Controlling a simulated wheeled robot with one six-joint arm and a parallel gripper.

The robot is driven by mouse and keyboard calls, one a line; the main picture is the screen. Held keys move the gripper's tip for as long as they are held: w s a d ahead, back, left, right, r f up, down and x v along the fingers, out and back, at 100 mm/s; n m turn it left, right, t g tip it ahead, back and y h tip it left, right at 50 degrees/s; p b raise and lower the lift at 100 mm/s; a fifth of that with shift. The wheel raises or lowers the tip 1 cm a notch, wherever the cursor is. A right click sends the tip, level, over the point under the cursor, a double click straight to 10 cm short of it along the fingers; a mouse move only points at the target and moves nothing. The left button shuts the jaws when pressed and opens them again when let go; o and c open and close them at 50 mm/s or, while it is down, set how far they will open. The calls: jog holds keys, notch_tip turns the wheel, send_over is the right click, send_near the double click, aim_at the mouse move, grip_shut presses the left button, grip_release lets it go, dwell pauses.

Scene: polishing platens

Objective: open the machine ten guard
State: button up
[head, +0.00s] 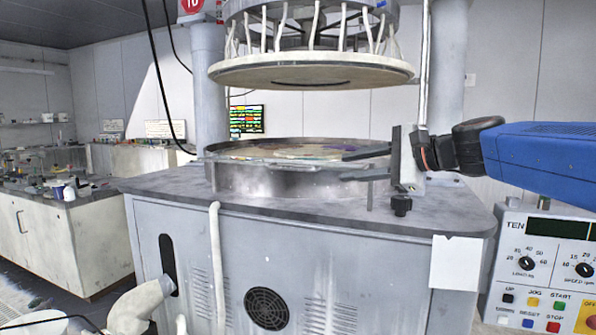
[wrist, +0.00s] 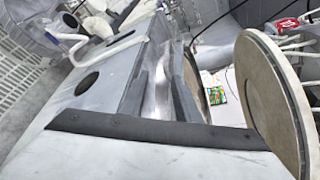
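Machine ten (head: 300,240) is a grey polishing machine with a red 10 sign (head: 192,5) above and a control panel (head: 545,255) marked TEN at the right. A round steel tub (head: 250,182) surrounds its lower platen. A thin flat strip (head: 225,158) lies along the tub's front rim; I cannot tell whether this is the guard. My gripper (head: 342,166) reaches in from the right, with its fingers pointing left at the tub's front right. The fingers are apart, one above the other in the head view. In the wrist view, shiny metal (wrist: 162,95) shows between them; contact is unclear.
The upper platen (head: 312,70) hangs above the tub, and shows at the right of the wrist view (wrist: 262,85). A black knob (head: 401,204) stands below my gripper. A hose (head: 216,260) runs down the cabinet front. A cluttered bench (head: 60,235) stands at left.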

aim_at(295, 168)
jog(key=x, duration=0.6)
jog(key=r+x, duration=0.1)
jog(key=x, duration=0.4)
jog(key=r+x, duration=0.1)
jog(key=x, duration=0.5)
jog(key=shift+w+a+f, duration=0.1)
jog(key=shift+w+a, duration=0.2)
jog(key=shift+w, duration=0.2)
jog(key=shift+c, duration=0.6)
grip_shut()
